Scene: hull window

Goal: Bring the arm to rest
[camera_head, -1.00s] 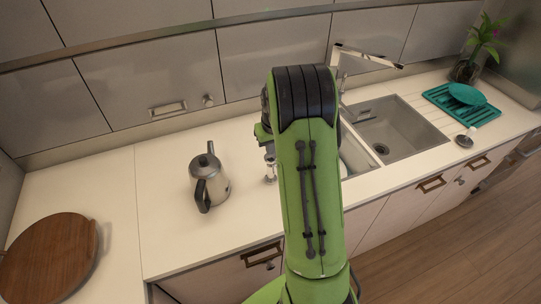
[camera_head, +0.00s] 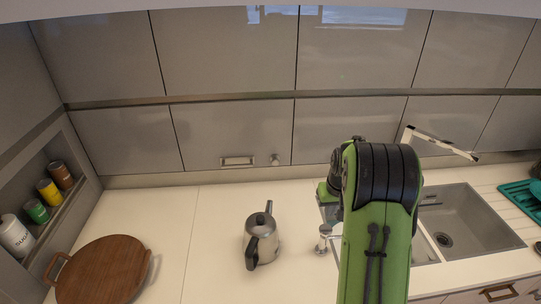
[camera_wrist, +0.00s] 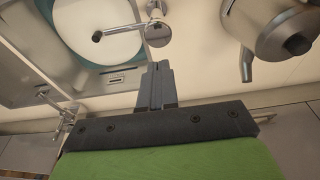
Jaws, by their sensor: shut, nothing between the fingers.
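My green arm with a black joint (camera_head: 384,200) is folded up in front of the counter in the head view. My gripper (camera_wrist: 155,70) shows in the wrist view, its two dark fingers together and empty. It is apart from the things around it, with the counter beyond. In the head view most of the gripper is hidden behind the arm.
A metal kettle (camera_head: 262,238) stands on the white counter (camera_head: 215,215), left of the arm. A sink (camera_head: 468,215) lies to the right. A round wooden board (camera_head: 105,270) is at the far left, beside a niche with jars (camera_head: 48,192). Free counter lies between board and kettle.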

